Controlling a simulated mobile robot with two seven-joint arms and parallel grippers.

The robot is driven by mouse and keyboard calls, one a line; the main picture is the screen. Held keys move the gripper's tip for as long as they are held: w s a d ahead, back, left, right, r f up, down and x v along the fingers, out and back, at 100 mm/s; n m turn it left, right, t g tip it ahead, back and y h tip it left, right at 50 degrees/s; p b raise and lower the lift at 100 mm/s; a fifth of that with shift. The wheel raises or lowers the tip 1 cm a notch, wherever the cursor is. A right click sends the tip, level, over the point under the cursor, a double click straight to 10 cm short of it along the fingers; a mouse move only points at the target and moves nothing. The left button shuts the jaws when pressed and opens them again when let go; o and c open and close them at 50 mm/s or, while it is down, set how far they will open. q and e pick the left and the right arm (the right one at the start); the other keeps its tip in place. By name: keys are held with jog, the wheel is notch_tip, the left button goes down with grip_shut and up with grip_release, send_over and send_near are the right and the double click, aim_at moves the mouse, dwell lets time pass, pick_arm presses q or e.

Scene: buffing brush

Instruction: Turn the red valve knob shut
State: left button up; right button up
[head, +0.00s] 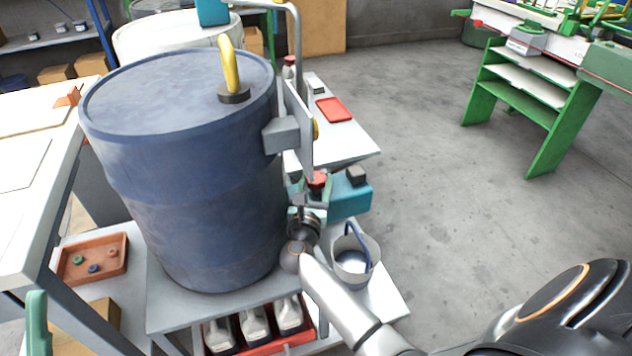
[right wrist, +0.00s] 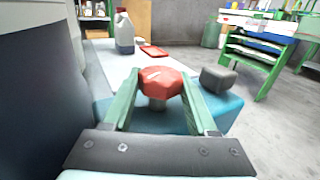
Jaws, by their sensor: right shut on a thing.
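The red valve knob (right wrist: 160,82) shows in the right wrist view, a red faceted cap with a white mark on a pale stem above a teal box (right wrist: 222,104). My right gripper (right wrist: 160,90) has its two green fingers on either side of the knob and is shut on it. In the head view the knob (head: 317,179) is a small red patch just right of the blue drum, with my right gripper (head: 312,192) at it and partly covering it. The stem's lower end is hidden.
The large blue drum (head: 190,180) stands close left of my right gripper. A grey bucket (head: 357,272) with a blue handle is right of my wrist. A red tray (head: 333,109) lies on the white surface behind. Open floor (head: 450,210) lies to the right.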

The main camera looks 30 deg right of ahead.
jog(key=o, duration=1.4)
jog(key=shift+c, duration=0.2)
